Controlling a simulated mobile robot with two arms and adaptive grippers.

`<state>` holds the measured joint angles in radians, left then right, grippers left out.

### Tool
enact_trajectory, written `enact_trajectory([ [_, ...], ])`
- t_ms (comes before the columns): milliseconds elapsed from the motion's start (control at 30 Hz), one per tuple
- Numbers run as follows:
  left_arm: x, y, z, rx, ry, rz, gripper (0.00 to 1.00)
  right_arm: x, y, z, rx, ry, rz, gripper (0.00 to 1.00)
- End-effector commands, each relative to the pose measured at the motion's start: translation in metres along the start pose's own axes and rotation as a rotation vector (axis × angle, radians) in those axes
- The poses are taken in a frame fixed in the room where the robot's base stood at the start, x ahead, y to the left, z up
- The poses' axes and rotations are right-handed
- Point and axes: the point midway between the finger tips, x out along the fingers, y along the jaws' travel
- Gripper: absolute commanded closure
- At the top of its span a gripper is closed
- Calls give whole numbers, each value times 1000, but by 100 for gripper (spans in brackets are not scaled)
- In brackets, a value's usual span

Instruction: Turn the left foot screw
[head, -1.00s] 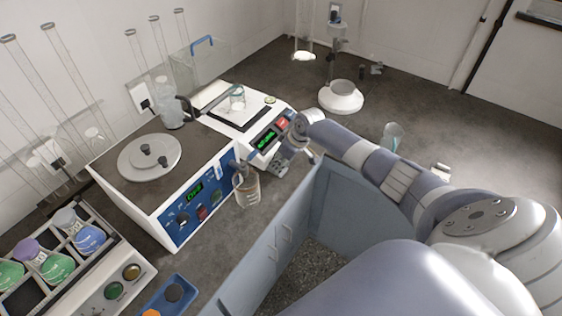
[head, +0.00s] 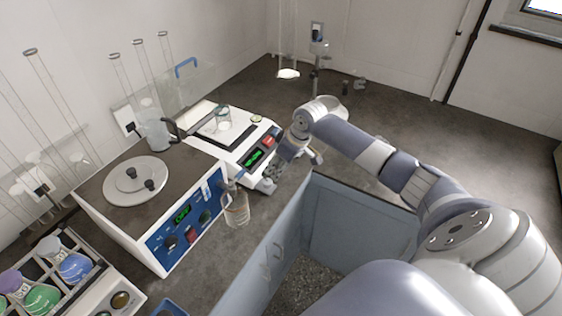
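The white balance (head: 204,143) stands on the dark bench left of centre, with a green-lit display and a red key on its front panel. A glass beaker (head: 223,119) sits on its pan. A small grey part (head: 265,186), apparently the left foot screw, shows low at its front-left corner; its detail is too small to read. My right gripper (head: 289,153) is at the balance's front right, pointing down and close to the panel. The wrist hides most of its fingers, so I cannot tell whether it is open or touches anything. My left gripper is out of view.
A white box with a blue panel (head: 160,246) and a round lid (head: 136,180) stands left of the balance. A bottle (head: 236,206) stands in front, between them. A rack with coloured flasks (head: 73,268) is at lower left. The bench behind my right arm is largely clear.

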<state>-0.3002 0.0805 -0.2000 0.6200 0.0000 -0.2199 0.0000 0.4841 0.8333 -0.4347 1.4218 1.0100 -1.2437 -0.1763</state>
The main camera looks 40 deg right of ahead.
Motion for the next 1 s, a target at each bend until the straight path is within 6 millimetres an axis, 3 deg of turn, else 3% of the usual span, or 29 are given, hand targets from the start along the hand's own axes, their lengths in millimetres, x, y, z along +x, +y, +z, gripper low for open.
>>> enact_trajectory([
  [233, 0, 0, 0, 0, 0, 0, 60, -24, 0, 0, 0, 0, 0, 64],
  [833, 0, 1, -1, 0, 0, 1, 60, -24, -2, 1, -2, -1, -3, 64],
  [933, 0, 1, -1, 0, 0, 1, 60, -13, -20, 8, -24, -16, -15, 64],
  [1000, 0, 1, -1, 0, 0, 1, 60, 1, -46, 20, -56, -32, -28, 64],
])
